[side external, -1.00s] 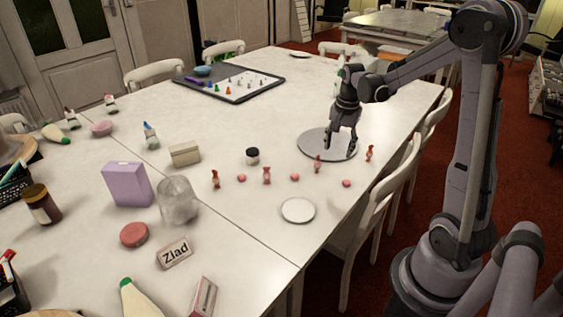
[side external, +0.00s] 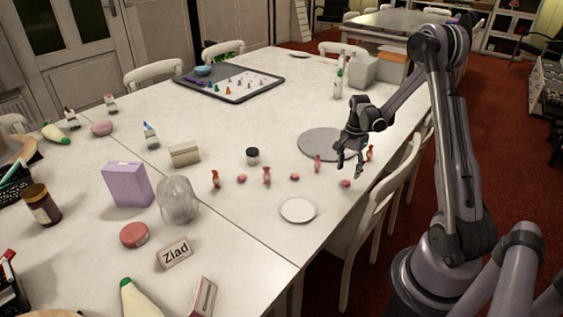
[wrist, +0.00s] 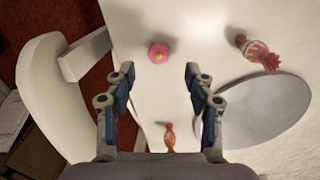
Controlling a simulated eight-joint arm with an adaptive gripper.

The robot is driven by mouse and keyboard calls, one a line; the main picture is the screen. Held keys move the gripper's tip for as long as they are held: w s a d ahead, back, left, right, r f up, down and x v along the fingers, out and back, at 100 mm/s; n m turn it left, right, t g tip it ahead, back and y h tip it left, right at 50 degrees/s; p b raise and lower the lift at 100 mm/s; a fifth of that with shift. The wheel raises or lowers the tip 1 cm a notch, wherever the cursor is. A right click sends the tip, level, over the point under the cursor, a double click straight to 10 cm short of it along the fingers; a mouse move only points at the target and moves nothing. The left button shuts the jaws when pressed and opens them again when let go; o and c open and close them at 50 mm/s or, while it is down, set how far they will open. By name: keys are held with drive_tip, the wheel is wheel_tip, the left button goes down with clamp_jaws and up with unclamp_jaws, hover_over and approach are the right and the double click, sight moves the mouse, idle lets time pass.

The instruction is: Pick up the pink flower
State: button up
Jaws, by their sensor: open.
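My gripper (wrist: 158,75) is open and empty. In the side external view my gripper (side external: 349,172) hangs above the table's right edge, and a small pink flower (side external: 346,183) lies just below its fingertips, apart from them as far as I can tell. Two more small pink flowers, one in the middle (side external: 294,177) and one at left (side external: 241,178), lie in the same row.
Reddish candy-like figures stand close by, one (wrist: 258,52) right of the flower and one (wrist: 169,138) between my finger bases. A grey turntable disc (wrist: 250,112) lies at right. A white chair (wrist: 60,95) stands against the table edge. A white plate (side external: 298,210) is nearby.

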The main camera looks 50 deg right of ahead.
sight(347, 181)
drive_tip(key=shift+s+a+f, duration=0.1)
drive_tip(key=shift+f, duration=2.15)
drive_tip(key=c, duration=0.8)
